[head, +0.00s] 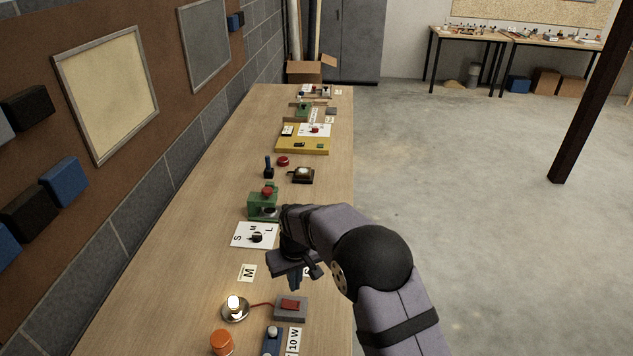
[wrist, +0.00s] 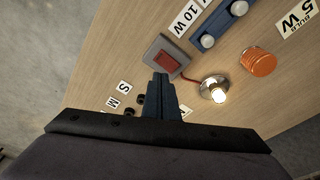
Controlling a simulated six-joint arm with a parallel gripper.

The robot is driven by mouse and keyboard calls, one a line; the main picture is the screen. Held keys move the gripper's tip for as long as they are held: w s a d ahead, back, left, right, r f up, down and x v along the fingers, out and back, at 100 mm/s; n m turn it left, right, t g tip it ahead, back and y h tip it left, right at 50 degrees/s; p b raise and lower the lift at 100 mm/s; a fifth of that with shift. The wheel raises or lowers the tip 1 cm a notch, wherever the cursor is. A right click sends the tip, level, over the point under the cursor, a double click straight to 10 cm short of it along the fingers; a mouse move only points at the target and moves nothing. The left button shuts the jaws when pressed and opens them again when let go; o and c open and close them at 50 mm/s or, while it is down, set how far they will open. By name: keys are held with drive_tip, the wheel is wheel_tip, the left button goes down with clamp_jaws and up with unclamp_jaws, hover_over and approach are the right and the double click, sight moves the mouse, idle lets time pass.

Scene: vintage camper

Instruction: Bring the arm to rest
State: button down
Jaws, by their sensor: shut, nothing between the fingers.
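My gripper (head: 296,280) is over the right side of the long wooden bench (head: 190,215) in the head view, at the end of my bent arm. Its fingers are together in the wrist view (wrist: 160,80) and hold nothing. They appear near the grey switch box with a red rocker (head: 291,306), which also shows in the wrist view (wrist: 167,60). I cannot tell the exact gap between fingertips and box. A lit bulb (head: 235,302) stands on a round metal base, joined to the box by a red wire.
A white S-M-L dial plate (head: 256,236) and a green device (head: 262,205) are beyond my gripper. Open floor (head: 450,200) lies right of the bench.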

drive_tip(key=s+d+f+g, duration=0.1)
drive_tip(key=s+d+f, duration=0.1)
drive_tip(key=s, duration=0.1)
drive_tip(key=s+d+f+h, duration=0.1)
drive_tip(key=s+d+f, duration=0.1)
drive_tip(key=s, duration=0.2)
drive_tip(key=s+d+f+g, duration=0.1)
drive_tip(key=s+d+f, duration=0.1)
drive_tip(key=s, duration=0.1)
drive_tip(key=shift+s+g, duration=0.3)
drive_tip(key=shift+s, duration=0.05)
drive_tip(key=shift+g+h, duration=0.4)
drive_tip(key=shift+g, duration=0.2)
drive_tip(key=s+d, duration=0.1)
drive_tip(key=s, duration=0.1)
drive_tip(key=s+d, duration=0.2)
drive_tip(key=s+d+r, duration=0.1)
drive_tip(key=s, duration=0.2)
drive_tip(key=shift+d, duration=0.4)
drive_tip(key=s+d+r+m, duration=0.3)
drive_tip(key=s+d+r, duration=0.3)
drive_tip(key=s+d, duration=0.5)
drive_tip(key=w+d+r+m+t+y, duration=0.1)
drive_tip(key=w+d+r+m+t, duration=0.1)
drive_tip(key=w+d+r, duration=0.1)
wheel_tip(320, 180, up, 2)
drive_tip(key=shift+d+r+m+b, duration=0.1)
drive_tip(key=shift+d+m+b, duration=0.3)
drive_tip(key=shift+d, duration=0.25)
